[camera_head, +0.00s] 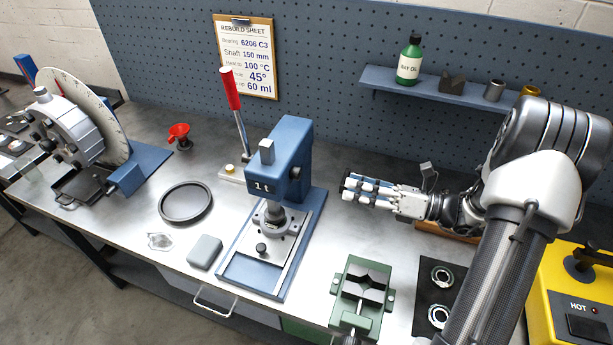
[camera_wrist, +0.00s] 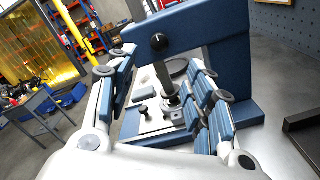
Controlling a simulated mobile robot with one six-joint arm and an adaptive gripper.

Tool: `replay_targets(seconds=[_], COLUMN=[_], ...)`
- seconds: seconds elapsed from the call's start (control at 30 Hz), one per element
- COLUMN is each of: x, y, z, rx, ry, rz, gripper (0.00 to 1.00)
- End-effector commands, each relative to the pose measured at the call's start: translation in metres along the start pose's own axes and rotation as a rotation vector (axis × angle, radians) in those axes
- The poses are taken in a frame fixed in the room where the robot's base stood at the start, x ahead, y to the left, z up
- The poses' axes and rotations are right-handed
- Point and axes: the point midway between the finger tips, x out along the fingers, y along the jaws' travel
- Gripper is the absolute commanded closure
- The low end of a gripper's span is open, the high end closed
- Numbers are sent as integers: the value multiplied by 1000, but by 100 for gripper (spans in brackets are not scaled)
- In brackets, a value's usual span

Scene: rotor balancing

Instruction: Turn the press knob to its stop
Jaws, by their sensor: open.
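The blue arbor press (camera_head: 290,150), marked "1t", stands on the steel bench, and its blue head also shows in the wrist view (camera_wrist: 205,40). A round black knob (camera_wrist: 159,42) with a pale pointer mark sits on the side of the head that faces my gripper. The knob shows small and dark in the head view (camera_head: 296,172). My gripper (camera_head: 350,188) is open and empty, to the right of the press and apart from it. In the wrist view my gripper (camera_wrist: 165,85) has its fingers spread, with the knob seen beyond and between them.
The red-handled lever (camera_head: 231,90) rises behind the press. A green vise (camera_head: 361,292) stands in front right, beside a dark tray with rings (camera_head: 437,298) and a yellow heater (camera_head: 570,295). A shelf (camera_head: 440,88) with a bottle hangs behind. Bare bench lies between press and gripper.

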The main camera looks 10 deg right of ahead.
Motion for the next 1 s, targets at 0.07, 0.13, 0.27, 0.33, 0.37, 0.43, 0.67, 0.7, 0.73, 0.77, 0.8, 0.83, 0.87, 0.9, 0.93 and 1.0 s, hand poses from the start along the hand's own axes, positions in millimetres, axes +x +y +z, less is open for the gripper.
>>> replay_targets(seconds=[0.07, 0.13, 0.27, 0.33, 0.37, 0.43, 0.67, 0.7, 0.73, 0.77, 0.8, 0.83, 0.87, 0.9, 0.93, 1.0], x=[20, 35, 64, 78, 84, 97, 122, 124, 124, 125, 126, 126, 126, 126, 126, 126], y=[0, 0, 0, 0, 1, 1, 0, 0, 0, 0, 0, 0, 0, 0, 0, 0], z=[-3, -2, -3, -3, -3, -3, -2, -2, -2, -1, -1, -1, -1, -1, -1, -1], rx=[0, -1, 0, 0, -1, -1, -1, -1, -1, -1, 0, 0, 0, 0, 0, 0], ry=[4, 4, 5, 4, 5, 5, 3, 3, 3, 2, 2, 2, 2, 2, 2, 2], rz=[5, 5, 4, 4, 5, 4, 2, 1, 1, 0, 0, 0, -1, -1, -1, 0], gripper=[52, 52, 52, 52, 52, 52, 52, 52, 52, 52, 52, 52, 52, 52, 52, 52])
